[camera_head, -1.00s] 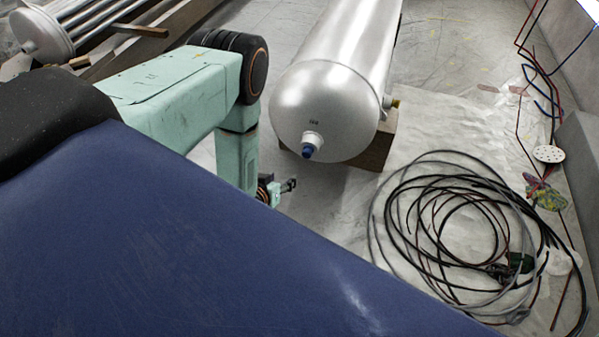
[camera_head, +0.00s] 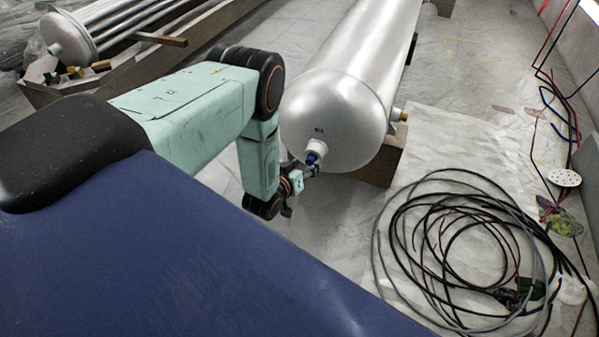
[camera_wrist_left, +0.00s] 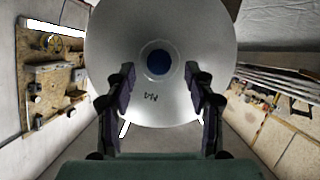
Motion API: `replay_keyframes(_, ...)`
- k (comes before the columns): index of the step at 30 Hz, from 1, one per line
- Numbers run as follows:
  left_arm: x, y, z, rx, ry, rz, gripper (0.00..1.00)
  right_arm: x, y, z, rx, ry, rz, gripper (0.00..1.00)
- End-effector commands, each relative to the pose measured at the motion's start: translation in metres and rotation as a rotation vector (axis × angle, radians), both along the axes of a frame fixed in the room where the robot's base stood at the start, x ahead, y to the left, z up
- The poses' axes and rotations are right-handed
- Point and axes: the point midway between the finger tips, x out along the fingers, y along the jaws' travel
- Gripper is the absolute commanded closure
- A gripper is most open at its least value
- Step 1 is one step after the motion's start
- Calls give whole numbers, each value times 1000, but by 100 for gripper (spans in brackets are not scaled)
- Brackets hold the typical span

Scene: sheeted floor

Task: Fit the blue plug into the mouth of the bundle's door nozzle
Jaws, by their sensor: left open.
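The blue plug (camera_head: 312,157) sits at the mouth of a white nozzle (camera_head: 317,146) on the near end of a large silver vessel (camera_head: 345,100). In the left wrist view, the plug (camera_wrist_left: 158,62) is a dark blue disc inside a pale ring. My left gripper (camera_head: 307,168) is close to the plug in the head view, partly overlapping it. Its open fingers (camera_wrist_left: 160,75) stand either side of the plug in the wrist view; contact cannot be told. My right gripper is not seen.
The vessel rests on a wooden block (camera_head: 383,163); a yellow-tipped stub (camera_head: 400,115) sticks out on its right. Coiled black and grey cables (camera_head: 455,250) cover the floor at the right. A wooden crate edge (camera_head: 180,45) lies behind my arm. Sheeted floor is clear between vessel and cables.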

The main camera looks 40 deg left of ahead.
Motion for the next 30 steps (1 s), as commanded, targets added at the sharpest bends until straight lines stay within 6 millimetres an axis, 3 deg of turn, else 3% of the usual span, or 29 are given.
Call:
replay_keyframes(6, 18, 0, -8, 0, 0, 0, 46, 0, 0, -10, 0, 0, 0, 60)
replay_keyframes(16, 20, -1, -8, -1, 1, -1, 46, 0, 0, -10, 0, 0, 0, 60)
replay_keyframes(30, 20, -1, -8, 0, 1, 0, 86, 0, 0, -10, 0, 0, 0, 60)
